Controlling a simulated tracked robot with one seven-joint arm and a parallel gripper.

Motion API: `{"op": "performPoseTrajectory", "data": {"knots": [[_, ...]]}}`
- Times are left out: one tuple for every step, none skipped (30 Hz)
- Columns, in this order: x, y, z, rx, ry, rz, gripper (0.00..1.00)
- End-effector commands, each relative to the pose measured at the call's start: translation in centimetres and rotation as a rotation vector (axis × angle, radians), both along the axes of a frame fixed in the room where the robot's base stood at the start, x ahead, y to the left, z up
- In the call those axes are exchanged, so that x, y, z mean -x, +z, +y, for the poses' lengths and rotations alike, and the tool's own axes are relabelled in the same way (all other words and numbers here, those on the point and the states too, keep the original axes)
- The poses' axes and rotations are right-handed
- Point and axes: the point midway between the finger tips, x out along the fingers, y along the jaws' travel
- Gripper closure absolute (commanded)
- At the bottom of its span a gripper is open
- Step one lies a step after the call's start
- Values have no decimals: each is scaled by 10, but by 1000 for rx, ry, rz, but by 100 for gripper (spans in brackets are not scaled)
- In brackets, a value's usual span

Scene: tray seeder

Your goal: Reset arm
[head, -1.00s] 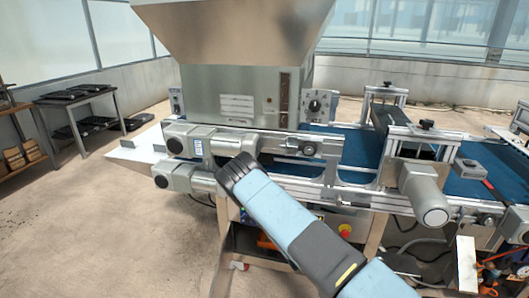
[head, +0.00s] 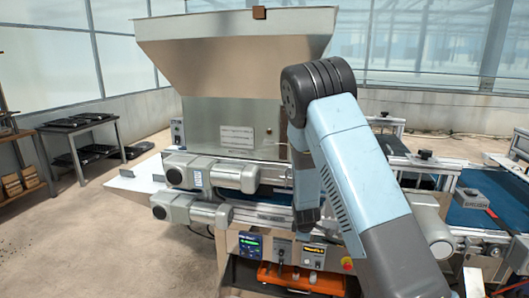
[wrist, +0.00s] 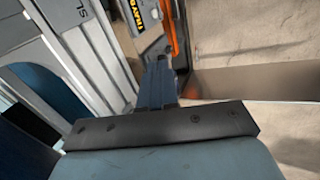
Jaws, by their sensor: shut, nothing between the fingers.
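My arm stands in front of the tray seeder (head: 240,122), with its bent elbow raised beside the hopper (head: 230,50). The upper link is pale blue, and another link hangs down from the elbow in front of the machine. In the wrist view, my gripper (wrist: 160,85) shows as narrow dark fingers beyond a black plate, shut and empty. The seeder's grey side with lettering is to their left, and an orange edge is just beyond them. I cannot tell the exact gap to the machine.
An orange item (head: 300,278) lies on the shelf below the control boxes (head: 250,244). A blue conveyor belt (head: 490,215) runs to the right. A dark side table (head: 80,124) with black trays stands at the left.

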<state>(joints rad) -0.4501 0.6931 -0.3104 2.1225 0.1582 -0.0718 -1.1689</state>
Motion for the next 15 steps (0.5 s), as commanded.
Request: {"op": "performPoseTrajectory", "data": {"knots": [[2, 19, -2, -29, -31, -6, 100], [4, 28, -3, -45, -50, -6, 100], [7, 40, -3, -66, -75, -5, 100], [9, 49, -4, -83, -94, -5, 100], [12, 58, -5, -98, -111, -5, 100], [15, 70, -6, -119, -137, -5, 100], [18, 79, -8, -134, -156, -4, 100], [20, 88, -8, -149, -172, -5, 100], [25, 100, -10, -169, -196, -4, 100], [28, 109, -11, -184, -213, -4, 100], [32, 117, -12, -199, -230, -2, 100], [36, 129, -14, -217, -252, -3, 100], [40, 138, -15, -231, -269, -3, 100], [44, 146, -16, -245, -287, -4, 100], [49, 157, -18, -263, -310, -2, 100]]}}
